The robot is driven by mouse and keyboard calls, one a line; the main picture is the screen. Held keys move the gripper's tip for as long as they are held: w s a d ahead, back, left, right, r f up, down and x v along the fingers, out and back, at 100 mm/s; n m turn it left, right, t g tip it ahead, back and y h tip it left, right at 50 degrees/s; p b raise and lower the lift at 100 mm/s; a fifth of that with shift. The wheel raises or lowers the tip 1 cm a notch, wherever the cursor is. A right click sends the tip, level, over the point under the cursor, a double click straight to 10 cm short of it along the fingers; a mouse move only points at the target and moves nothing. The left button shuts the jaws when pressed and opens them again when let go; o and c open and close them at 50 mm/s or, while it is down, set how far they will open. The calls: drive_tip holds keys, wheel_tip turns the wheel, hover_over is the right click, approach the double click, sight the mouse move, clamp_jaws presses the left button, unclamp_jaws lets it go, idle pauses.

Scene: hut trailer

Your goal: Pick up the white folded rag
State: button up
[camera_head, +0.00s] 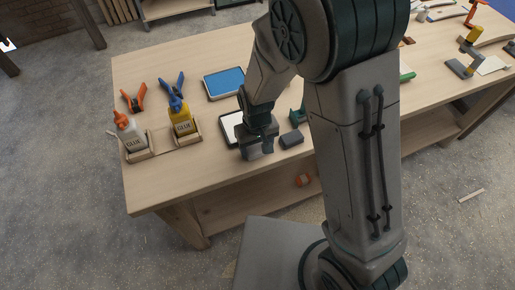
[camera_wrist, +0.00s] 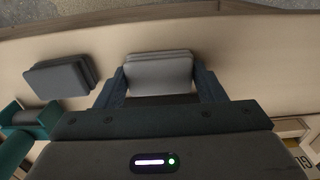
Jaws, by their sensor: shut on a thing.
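The white folded rag (camera_wrist: 160,70) shows pale grey in the wrist view, between the two fingers of my gripper (camera_wrist: 160,88). The fingers press on its left and right sides, so my gripper is shut on it. In the head view my gripper (camera_head: 258,146) is low over the front part of the workbench, and the arm and gripper mostly hide the rag there. I cannot tell whether the rag touches the bench top. A dark grey folded rag (camera_wrist: 60,78) lies to the left in the wrist view; it also shows right of my gripper in the head view (camera_head: 291,139).
On the workbench (camera_head: 165,185), two glue bottles (camera_head: 130,133) (camera_head: 182,117) stand in wooden holders at left, with orange (camera_head: 134,97) and blue (camera_head: 172,90) clamps behind. A blue-topped tray (camera_head: 224,82) and a white-topped tray (camera_head: 229,126) are near my gripper. The front left corner is clear.

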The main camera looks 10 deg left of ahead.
sight(257, 149)
drive_tip(key=shift+r, duration=0.1)
drive_tip(key=shift+r, duration=0.45)
drive_tip(key=r, duration=0.2)
drive_tip(key=r+b, duration=0.1)
drive_tip(key=shift+s+d+r, duration=0.1)
drive_tip(key=shift+s+r, duration=0.1)
drive_tip(key=shift+s, duration=0.05)
drive_tip(key=s+d+r+b, duration=0.1)
drive_tip(key=s+d+r, duration=0.5)
drive_tip(key=s, duration=0.3)
drive_tip(key=shift+s+r, duration=0.25)
drive_tip(key=o, duration=0.4)
drive_tip(key=c, duration=0.3)
